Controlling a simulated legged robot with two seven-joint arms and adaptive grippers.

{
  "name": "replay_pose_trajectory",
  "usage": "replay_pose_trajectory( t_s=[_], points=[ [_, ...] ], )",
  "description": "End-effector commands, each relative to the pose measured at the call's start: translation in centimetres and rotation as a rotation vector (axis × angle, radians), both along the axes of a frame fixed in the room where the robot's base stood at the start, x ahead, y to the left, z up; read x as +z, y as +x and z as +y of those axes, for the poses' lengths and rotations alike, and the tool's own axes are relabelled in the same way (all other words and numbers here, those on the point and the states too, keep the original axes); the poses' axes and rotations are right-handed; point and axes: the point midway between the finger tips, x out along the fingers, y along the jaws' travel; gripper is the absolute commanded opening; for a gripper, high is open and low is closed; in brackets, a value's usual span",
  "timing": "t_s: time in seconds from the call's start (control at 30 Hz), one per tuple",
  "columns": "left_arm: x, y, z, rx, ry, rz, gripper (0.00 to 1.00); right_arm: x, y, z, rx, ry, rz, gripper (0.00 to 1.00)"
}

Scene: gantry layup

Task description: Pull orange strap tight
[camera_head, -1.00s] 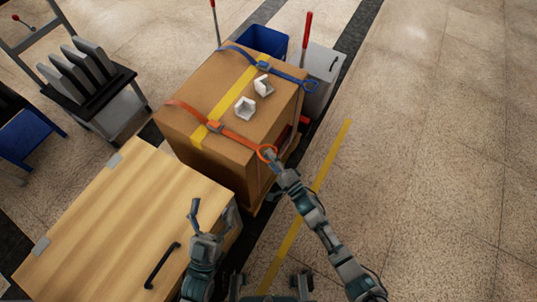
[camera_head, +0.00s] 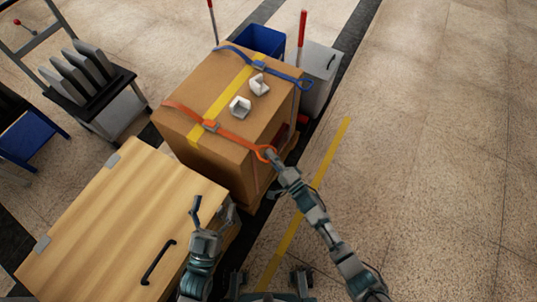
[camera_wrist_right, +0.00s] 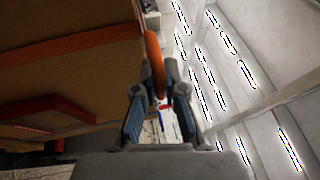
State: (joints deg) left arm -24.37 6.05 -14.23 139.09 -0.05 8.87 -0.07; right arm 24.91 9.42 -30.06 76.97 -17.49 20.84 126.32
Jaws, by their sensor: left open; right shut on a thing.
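The orange strap (camera_head: 236,135) runs across the top of a large cardboard box (camera_head: 190,98), through a buckle (camera_head: 211,125), to an orange ring (camera_head: 265,153) at the box's right edge. My right gripper (camera_head: 271,156) is shut on this ring. In the right wrist view the orange ring (camera_wrist_right: 155,65) stands between the fingers of my right gripper (camera_wrist_right: 159,100), beside the box. The strap (camera_wrist_right: 70,45) also shows there along the box. My left gripper (camera_head: 194,212) is open and empty over the wooden-topped cabinet, apart from the strap.
A blue strap (camera_head: 280,72) with a ring crosses the box's far end. Two white corner pieces (camera_head: 240,106) lie on top. The wooden-topped cabinet (camera_head: 110,220) stands at front left. A blue bin (camera_head: 262,40) and grey bin (camera_head: 318,70) stand behind. The right floor is clear.

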Motion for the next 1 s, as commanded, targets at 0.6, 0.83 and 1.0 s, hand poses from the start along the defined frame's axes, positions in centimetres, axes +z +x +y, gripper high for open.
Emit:
replay_pose_trajectory(
  t_s=[0.6, 0.83, 1.0],
  points=[
    [-7.0, 0.2, 0.8, 0.003, 0.154, 0.498, 0.87, -0.8, -3.4, -6.3, -0.009, -0.009, 0.016, 0.0],
    [-7.0, 0.2, 0.8, 0.003, 0.152, 0.497, 0.87, -1.0, -3.4, -6.3, -0.01, -0.01, 0.018, 0.22],
    [-7.0, 0.4, 0.9, 0.003, 0.152, 0.496, 0.87, -0.7, -3.3, -6.2, -0.01, -0.008, 0.014, 0.36]
  ],
)
